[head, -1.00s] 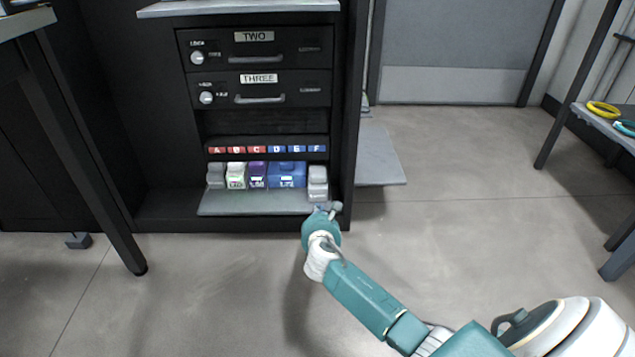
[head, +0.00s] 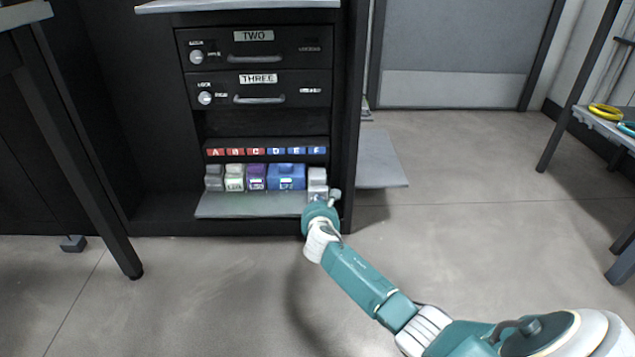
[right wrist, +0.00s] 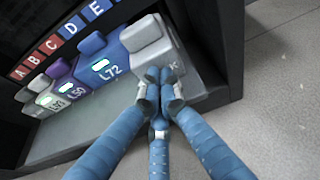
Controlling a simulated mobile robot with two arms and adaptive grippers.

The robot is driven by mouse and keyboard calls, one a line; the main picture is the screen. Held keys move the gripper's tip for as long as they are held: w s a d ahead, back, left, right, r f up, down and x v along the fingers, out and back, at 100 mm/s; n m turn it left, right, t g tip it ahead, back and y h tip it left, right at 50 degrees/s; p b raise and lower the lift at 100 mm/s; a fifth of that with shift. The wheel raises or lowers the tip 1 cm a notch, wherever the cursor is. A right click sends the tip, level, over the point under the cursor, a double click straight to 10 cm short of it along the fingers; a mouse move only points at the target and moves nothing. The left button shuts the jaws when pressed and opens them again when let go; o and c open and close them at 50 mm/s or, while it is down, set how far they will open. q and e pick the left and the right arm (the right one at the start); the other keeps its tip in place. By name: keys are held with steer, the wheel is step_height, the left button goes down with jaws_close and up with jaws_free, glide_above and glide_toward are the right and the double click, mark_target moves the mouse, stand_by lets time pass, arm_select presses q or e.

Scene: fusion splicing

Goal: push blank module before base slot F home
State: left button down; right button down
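The blank module (head: 317,177) is a light grey block at the right end of the row, below label F (head: 317,150). In the right wrist view the blank module (right wrist: 148,42) has a raised grip on top and stands beside the blue L72 module (right wrist: 112,66), its front sticking out a little further. My right gripper (head: 328,197) is at the module's front, hiding its lower part in the head view. In the wrist view the right gripper (right wrist: 160,82) has its fingers closed together, with the tips at the front face; contact is hard to tell. My left gripper is out of view.
The modules stand on a grey shelf (head: 240,206) in a black cabinet, with purple (head: 256,176), white-green (head: 234,177) and grey (head: 214,177) ones further left. The cabinet's right side wall (head: 352,120) is close to the gripper. The floor in front is open.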

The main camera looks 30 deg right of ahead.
mark_target(318, 187)
steer(key=shift+w+d+b, duration=0.35)
steer(key=shift+w+d, duration=0.25)
steer(key=shift+w, duration=0.3)
steer(key=shift+w+d+b, duration=0.4)
steer(key=shift+w, duration=0.25)
steer(key=shift+w+d+b, duration=0.35)
steer(key=shift+w, duration=0.3)
steer(key=shift+w+d+b, duration=0.35)
steer(key=shift+w+b, duration=0.1)
steer(key=shift+w, duration=0.1)
steer(key=shift+w+d+b, duration=0.35)
steer(key=shift+w+b, duration=0.1)
steer(key=shift+w, duration=0.1)
steer(key=shift+s+a+r+p, duration=0.2)
steer(key=shift+s+p, duration=0.1)
steer(key=shift+p, duration=0.3)
steer(key=s+a+p, duration=0.2)
steer(key=s+p, duration=0.1)
steer(key=s+a+p, duration=0.1)
steer(key=s+p, duration=0.1)
steer(key=shift+a, duration=0.1)
steer(key=shift+s+a+f+p, duration=0.1)
steer(key=shift+s+a+p, duration=0.2)
steer(key=shift+s+p, duration=0.35)
steer(key=shift+a, duration=0.1)
